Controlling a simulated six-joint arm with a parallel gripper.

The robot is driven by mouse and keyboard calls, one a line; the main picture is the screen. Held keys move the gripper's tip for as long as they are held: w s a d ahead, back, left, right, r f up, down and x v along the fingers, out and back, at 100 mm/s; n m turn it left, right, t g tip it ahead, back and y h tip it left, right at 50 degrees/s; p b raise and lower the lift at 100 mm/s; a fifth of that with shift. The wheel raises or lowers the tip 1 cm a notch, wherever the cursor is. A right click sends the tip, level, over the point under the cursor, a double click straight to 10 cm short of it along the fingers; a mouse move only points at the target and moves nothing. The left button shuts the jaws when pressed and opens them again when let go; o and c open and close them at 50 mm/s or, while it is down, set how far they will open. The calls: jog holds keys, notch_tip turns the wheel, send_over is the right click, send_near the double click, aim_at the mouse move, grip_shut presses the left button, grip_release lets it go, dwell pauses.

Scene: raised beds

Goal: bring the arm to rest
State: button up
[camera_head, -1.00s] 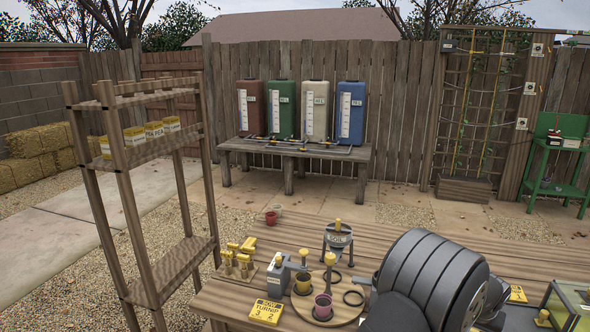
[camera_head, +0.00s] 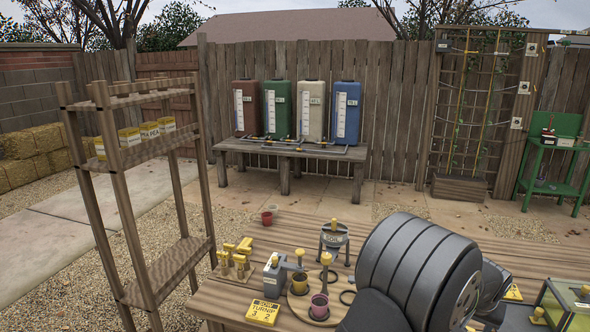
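My arm's large grey and black links fill the lower right of the head view, over the wooden table (camera_head: 218,298). My gripper is not visible; the arm's own links or the picture edge hide it. On the table left of the arm is a round wooden board (camera_head: 297,308) with a yellow pot (camera_head: 300,286) and a pink pot (camera_head: 319,307). A soil hopper (camera_head: 334,238) stands behind them. A yellow turnip card (camera_head: 263,312) lies at the front.
A grey device (camera_head: 273,276) and several yellow-topped pieces (camera_head: 240,256) stand left of the board. A glass-sided box (camera_head: 566,305) is at the right edge. A wooden shelf (camera_head: 150,152) rises at left. Four coloured tanks stand on a bench (camera_head: 290,151) by the fence.

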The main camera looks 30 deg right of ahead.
jog(key=x, duration=0.8)
jog(key=shift+f, duration=0.2)
notch_tip(320, 180, up, 5)
jog(key=shift+s+f, duration=0.1)
jog(key=shift+s, duration=0.05)
jog(key=s+a+r, duration=0.4)
jog(key=s+r, duration=0.3)
jog(key=s, duration=0.4)
jog(key=w+a+r+n, duration=0.1)
jog(key=w+r, duration=0.2)
jog(key=w, duration=0.5)
jog(key=w+a+r+n+t, duration=0.1)
jog(key=w+a+r+n, duration=0.15)
jog(key=w, duration=0.65)
jog(key=w+a+r+n, duration=0.1)
jog(key=w+r, duration=0.3)
jog(key=w, duration=0.4)
jog(key=w+f+y, duration=0.1)
jog(key=w+f, duration=0.5)
jog(key=w, duration=0.3)
jog(key=shift+w, duration=0.4)
jog(key=shift+o, duration=0.4)
jog(key=shift+a+m, duration=0.15)
jog(key=shift+m, duration=0.1)
